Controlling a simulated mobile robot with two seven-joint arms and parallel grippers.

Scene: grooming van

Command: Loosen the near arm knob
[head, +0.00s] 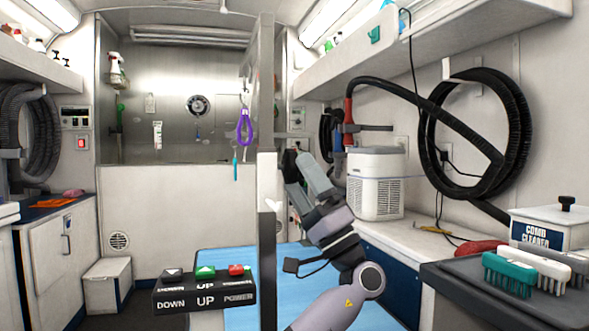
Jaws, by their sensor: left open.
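A tall grey post (265,80) stands upright in front of me, with a wider pale part (267,180) below. A small pale piece (258,209) sticks out to the left low on this post; I cannot tell if it is the near arm knob. My left gripper (300,163) points up just right of the post, its fingers apart, with nothing clearly held. A dark shape shows close to its fingertips, too small to identify. A purple loop (245,127) hangs left of the post. My right gripper is out of view.
A blue table top (240,258) lies below. A control box (203,292) with up, down and power buttons stands in front of it. At right, a grey tray (470,287) holds brushes (508,272), beside a comb cleaner box (536,229). A white appliance (376,183) stands on the counter.

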